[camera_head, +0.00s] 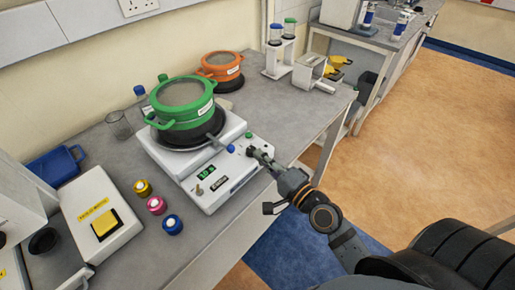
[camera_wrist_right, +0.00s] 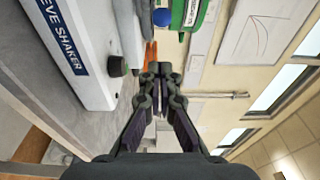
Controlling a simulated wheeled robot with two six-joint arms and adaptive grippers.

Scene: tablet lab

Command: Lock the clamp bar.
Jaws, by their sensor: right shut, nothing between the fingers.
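The sieve shaker (camera_head: 232,184) is a white box with a green display and knobs; its labelled side also shows in the right wrist view (camera_wrist_right: 85,40). A green sieve stack (camera_head: 186,105) stands on it. A short grey bar (camera_head: 216,142), apparently the clamp bar, sticks out beside the stack, with a blue knob (camera_head: 231,148) near its end. The blue knob also shows in the wrist view (camera_wrist_right: 161,17). My right gripper (camera_head: 256,153) is shut and empty by the shaker's right corner, near a dark knob (camera_wrist_right: 117,66); contact is unclear. My left gripper is out of view.
An orange pot-like sieve (camera_head: 220,68) stands behind. Yellow, pink and blue-topped pots (camera_head: 157,205) and a device with a yellow pad (camera_head: 99,215) are at the left front. A white rack (camera_head: 279,57) and a metal box (camera_head: 309,72) stand at the back right.

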